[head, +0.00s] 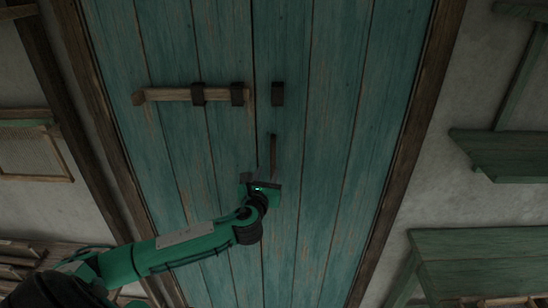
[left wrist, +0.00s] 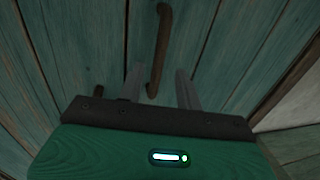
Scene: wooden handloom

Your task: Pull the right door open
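The right door (head: 325,110) is made of teal planks and looks closed, flush with the left door (head: 170,45). Its slim dark vertical handle (head: 274,153) stands just right of the seam. My left gripper (head: 268,176) is at the handle's lower end. In the left wrist view, the two grey fingers of my left gripper (left wrist: 160,78) are apart. The handle (left wrist: 161,45) runs between them from above, with its lower end between the fingers. I cannot tell whether either finger touches it. My right gripper is not in view.
A wooden bolt (head: 168,95) lies in two brackets on the left door, clear of the empty bracket (head: 278,94) on the right door. A dark wooden frame (head: 408,140) borders the doors. A green shelf (head: 510,155) and a green table (head: 480,242) stand at the right.

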